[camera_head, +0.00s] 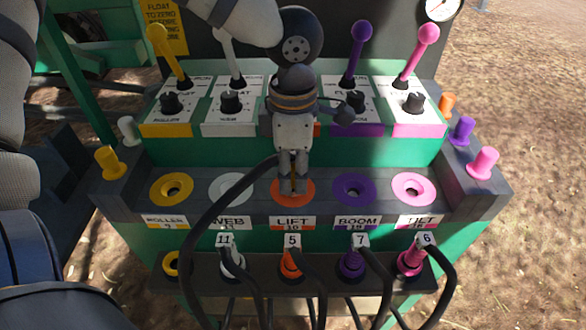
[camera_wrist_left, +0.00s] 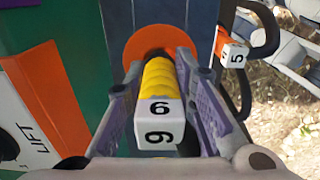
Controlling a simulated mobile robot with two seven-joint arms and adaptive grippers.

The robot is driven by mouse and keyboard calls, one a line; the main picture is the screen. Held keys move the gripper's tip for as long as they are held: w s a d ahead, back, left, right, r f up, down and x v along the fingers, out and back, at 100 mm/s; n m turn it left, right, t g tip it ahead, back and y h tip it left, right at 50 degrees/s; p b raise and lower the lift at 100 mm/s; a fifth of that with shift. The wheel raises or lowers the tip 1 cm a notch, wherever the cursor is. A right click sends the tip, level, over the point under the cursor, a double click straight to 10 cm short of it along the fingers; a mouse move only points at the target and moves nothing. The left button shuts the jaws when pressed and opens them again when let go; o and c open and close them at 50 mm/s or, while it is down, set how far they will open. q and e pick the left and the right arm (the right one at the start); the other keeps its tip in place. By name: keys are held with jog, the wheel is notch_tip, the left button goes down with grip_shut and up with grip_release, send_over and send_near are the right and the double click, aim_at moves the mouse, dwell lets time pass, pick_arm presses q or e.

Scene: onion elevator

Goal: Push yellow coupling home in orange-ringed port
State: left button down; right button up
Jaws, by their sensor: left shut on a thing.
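The yellow coupling (camera_wrist_left: 157,83) has a white block marked 9 at its near end and lies between the fingers of my left gripper (camera_wrist_left: 159,68) in the left wrist view. My left gripper (camera_head: 294,186) is shut on it and points down at the orange-ringed port (camera_head: 308,197) in the head view. The orange ring (camera_wrist_left: 143,44) shows behind the coupling's far end in the wrist view. That end covers the port's middle, so I cannot tell how deep it sits. In the head view the fingers mostly hide the coupling. My right gripper is not in view.
Yellow (camera_head: 160,185), white (camera_head: 220,185), purple (camera_head: 340,185) and pink (camera_head: 400,182) ports share the row. Below, white, orange (camera_head: 291,265), purple and pink couplings stand in holders; the yellow holder (camera_head: 170,270) is empty. A black hose (camera_head: 207,215) hangs from my gripper. Levers stand behind.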

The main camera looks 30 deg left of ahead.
pick_arm(q)
jog(key=shift+f, duration=0.8)
dwell(2.7)
jog(key=c, duration=0.9)
grip_release()
jog(key=shift+o, duration=0.2)
jog(key=shift+r, duration=0.1)
jog(key=shift+r, duration=0.1)
jog(key=shift+r, duration=3.4)
